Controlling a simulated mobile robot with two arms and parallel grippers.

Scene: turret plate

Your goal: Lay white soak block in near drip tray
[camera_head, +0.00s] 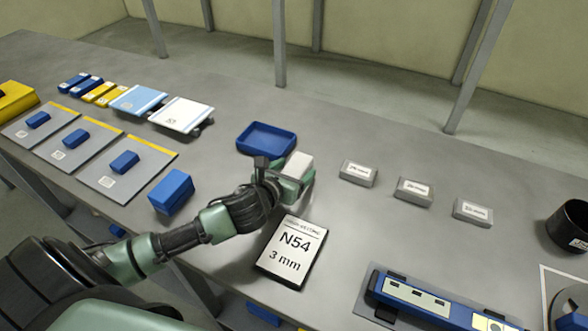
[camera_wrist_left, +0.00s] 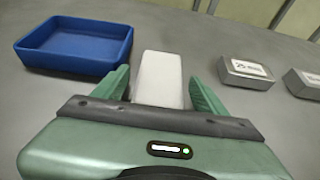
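The white soak block (camera_head: 299,164) lies on the grey table, just right of a blue tray. It also shows in the left wrist view (camera_wrist_left: 159,80), between the two green fingers. My left gripper (camera_head: 295,181) is low over the table at the block's near end. Its fingers (camera_wrist_left: 161,92) are apart, with a visible gap between the block and the right finger. The blue drip tray (camera_head: 266,140) is empty and sits just beyond and left of the gripper; it shows at the upper left of the wrist view (camera_wrist_left: 74,48). My right gripper is not in view.
Several grey labelled blocks (camera_head: 358,173) stand in a row to the right. An N54 3 mm sign (camera_head: 291,250) lies nearer than the gripper. A blue box (camera_head: 172,191) stands left. A blue rail fixture (camera_head: 430,300) is at the front right.

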